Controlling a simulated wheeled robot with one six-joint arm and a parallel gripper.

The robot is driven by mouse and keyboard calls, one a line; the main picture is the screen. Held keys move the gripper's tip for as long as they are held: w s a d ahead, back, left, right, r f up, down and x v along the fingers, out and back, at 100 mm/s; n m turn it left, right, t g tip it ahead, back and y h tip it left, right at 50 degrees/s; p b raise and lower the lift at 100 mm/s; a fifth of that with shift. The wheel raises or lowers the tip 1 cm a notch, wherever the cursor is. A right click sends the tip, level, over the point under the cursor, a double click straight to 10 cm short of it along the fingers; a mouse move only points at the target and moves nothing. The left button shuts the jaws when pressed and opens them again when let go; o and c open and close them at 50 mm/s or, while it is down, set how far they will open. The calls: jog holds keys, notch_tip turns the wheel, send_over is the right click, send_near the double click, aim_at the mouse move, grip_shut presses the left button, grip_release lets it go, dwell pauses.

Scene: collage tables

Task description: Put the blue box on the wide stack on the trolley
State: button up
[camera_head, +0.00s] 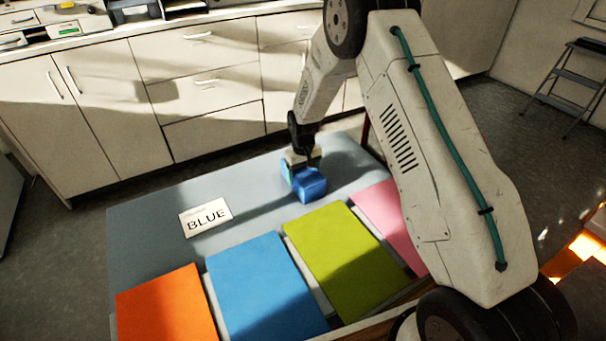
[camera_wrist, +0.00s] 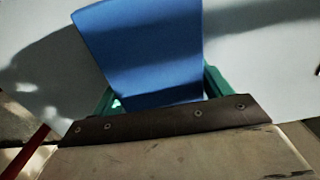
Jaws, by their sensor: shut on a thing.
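The blue box (camera_head: 311,187) is at my gripper (camera_head: 303,168) over the rear part of the grey table (camera_head: 150,225). In the wrist view the blue box (camera_wrist: 150,48) sits between the green fingers of my gripper (camera_wrist: 160,92), which is shut on it. I cannot tell whether the box touches the tabletop or is just above it. I cannot make out a trolley or a wide stack in either view.
A white card reading BLUE (camera_head: 206,217) is on the table. Orange (camera_head: 166,308), blue (camera_head: 262,287), green (camera_head: 345,254) and pink (camera_head: 385,214) panels line the near side. Cream cabinets (camera_head: 205,80) stand behind. A step stool (camera_head: 570,85) stands at the far right.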

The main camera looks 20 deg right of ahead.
jog(key=o, duration=1)
jog(key=shift+f, duration=0.1)
jog(key=shift+o, duration=0.2)
